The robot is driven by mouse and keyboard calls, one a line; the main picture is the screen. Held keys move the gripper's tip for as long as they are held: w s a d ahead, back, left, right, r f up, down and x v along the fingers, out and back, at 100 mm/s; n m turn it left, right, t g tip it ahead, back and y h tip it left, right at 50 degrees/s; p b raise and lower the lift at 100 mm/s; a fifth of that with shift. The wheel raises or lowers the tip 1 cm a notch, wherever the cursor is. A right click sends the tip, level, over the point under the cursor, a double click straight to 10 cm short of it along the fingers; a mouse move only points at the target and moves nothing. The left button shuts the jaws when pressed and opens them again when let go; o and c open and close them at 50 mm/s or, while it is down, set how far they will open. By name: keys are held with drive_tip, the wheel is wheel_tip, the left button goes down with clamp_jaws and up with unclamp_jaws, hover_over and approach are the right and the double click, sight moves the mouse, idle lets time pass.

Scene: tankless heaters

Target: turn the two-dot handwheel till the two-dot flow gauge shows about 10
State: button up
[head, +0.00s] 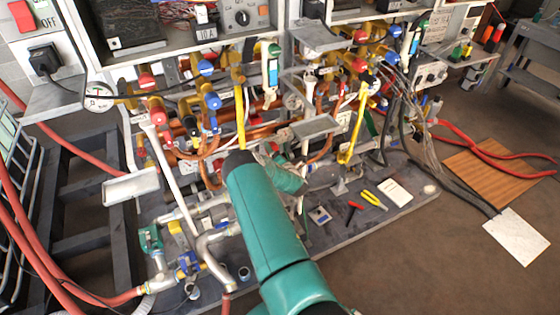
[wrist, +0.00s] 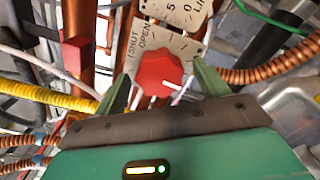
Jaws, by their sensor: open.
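In the wrist view a red, lobed handwheel (wrist: 160,74) with a white pointer mark sits on a pale plate (wrist: 180,45) lettered SHUT and OPEN. The pointer points to the lower right. My gripper (wrist: 164,77) is open, with one green finger on each side of the handwheel; I cannot tell whether either finger touches it. Above, a second pale plate (wrist: 178,10) with scale figures, perhaps the flow gauge, is cut off by the top edge, so its reading is hidden. No two-dot mark is readable. In the head view my arm hides the handwheel.
Copper pipes (wrist: 78,45), a yellow corrugated hose (wrist: 60,102) and a red block (wrist: 75,55) crowd the left of the wrist view. A copper corrugated hose (wrist: 265,72) runs at right. In the head view, pliers (head: 374,200) lie on the grey base board (head: 345,228).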

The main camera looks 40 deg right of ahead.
drive_tip(key=v, duration=1.3)
